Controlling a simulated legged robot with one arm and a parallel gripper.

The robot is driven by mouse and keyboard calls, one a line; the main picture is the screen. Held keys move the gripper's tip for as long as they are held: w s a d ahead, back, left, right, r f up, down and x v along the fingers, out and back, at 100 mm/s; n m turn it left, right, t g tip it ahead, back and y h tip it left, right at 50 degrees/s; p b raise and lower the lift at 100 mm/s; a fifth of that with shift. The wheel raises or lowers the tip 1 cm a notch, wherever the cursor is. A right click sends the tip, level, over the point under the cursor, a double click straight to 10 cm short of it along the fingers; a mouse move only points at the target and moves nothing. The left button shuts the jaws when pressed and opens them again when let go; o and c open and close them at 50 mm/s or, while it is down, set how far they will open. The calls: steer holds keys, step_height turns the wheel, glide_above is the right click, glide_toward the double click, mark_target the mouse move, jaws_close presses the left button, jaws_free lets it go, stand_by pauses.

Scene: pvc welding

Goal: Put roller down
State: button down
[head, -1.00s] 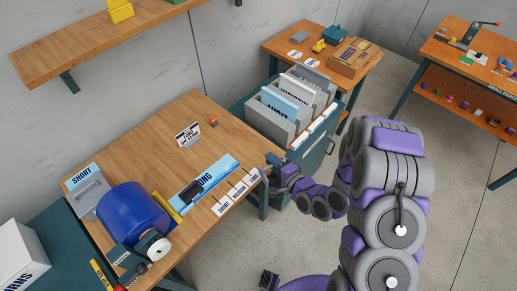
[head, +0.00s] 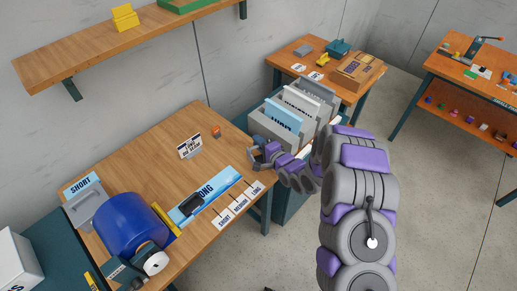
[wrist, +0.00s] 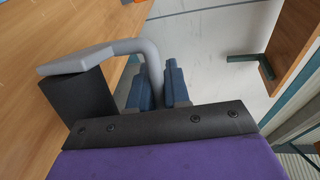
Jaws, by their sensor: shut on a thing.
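In the wrist view, the blue fingers of my gripper (wrist: 162,88) are shut on the grey bent rod of the roller (wrist: 148,58). A flat grey piece extends left from the rod above a black block; I cannot tell whether the black part belongs to the roller. The lower end of the rod is hidden between the fingers. In the head view, my gripper (head: 259,157) is above the right back edge of the wooden table (head: 160,140), beside the grey file bin. The roller is too small there to make out clearly.
A blue drum (head: 132,220) stands at the table's front left. A black object (head: 191,205) lies on the blue LONG strip (head: 220,187). File bins (head: 283,118) are close right.

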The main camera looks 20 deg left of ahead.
step_height(320, 180, down, 4)
steer(key=shift+w+a+r+b, duration=0.1)
steer(key=shift+r+b, duration=0.15)
steer(key=shift+b, duration=0.3)
steer(key=c, duration=1.1)
jaws_free()
steer(key=p+v, duration=0.2)
steer(key=v, duration=1)
steer(key=shift+w, duration=0.1)
